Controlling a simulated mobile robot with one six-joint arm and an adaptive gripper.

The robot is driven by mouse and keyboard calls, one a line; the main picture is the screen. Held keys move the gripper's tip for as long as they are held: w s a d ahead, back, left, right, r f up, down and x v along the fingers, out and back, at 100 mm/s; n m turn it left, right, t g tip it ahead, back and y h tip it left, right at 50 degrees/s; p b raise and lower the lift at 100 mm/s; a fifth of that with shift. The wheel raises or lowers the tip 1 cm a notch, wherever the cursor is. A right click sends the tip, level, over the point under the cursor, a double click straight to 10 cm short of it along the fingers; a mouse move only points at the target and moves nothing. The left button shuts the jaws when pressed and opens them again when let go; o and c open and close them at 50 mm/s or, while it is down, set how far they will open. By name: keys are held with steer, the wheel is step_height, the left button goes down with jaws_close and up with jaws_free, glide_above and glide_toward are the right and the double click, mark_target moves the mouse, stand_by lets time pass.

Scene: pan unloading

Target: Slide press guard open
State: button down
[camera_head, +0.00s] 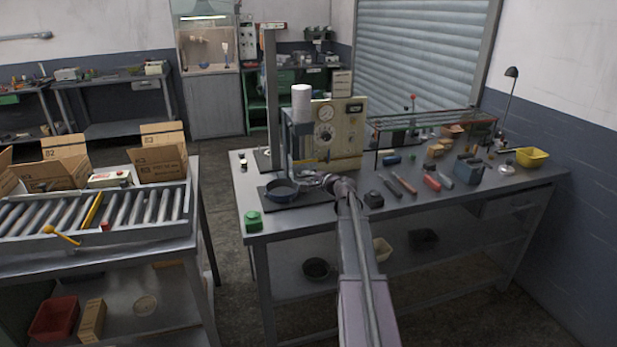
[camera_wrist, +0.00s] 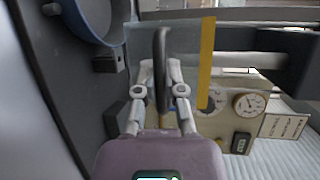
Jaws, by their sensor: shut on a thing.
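The press (camera_head: 335,130) stands on the workbench, with a cream control panel carrying gauges and a knob. The guard looks like a clear panel with a yellow edge strip (camera_wrist: 207,62) in the wrist view. A dark upright handle (camera_wrist: 161,50) stands in front of it. My gripper (camera_wrist: 160,78) is shut on this handle, one finger on each side. In the head view my gripper (camera_head: 332,182) is at the press front, too small to show its grip. A blue-grey pan (camera_head: 283,189) sits on the dark press base, left of my gripper. Part of it shows in the wrist view (camera_wrist: 112,40).
A roller conveyor (camera_head: 100,215) with cardboard boxes (camera_head: 160,153) stands to the left. Hand tools (camera_head: 404,184), a yellow bin (camera_head: 532,157) and a low rack (camera_head: 430,125) occupy the bench right of the press. A green object (camera_head: 253,220) is at the front left corner.

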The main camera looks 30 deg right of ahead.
steer(key=shift+r+p, duration=3.75)
steer(key=shift+r, duration=0.15)
steer(key=c, duration=0.7)
jaws_free()
steer(key=shift+f, duration=0.1)
steer(key=shift+f, duration=0.15)
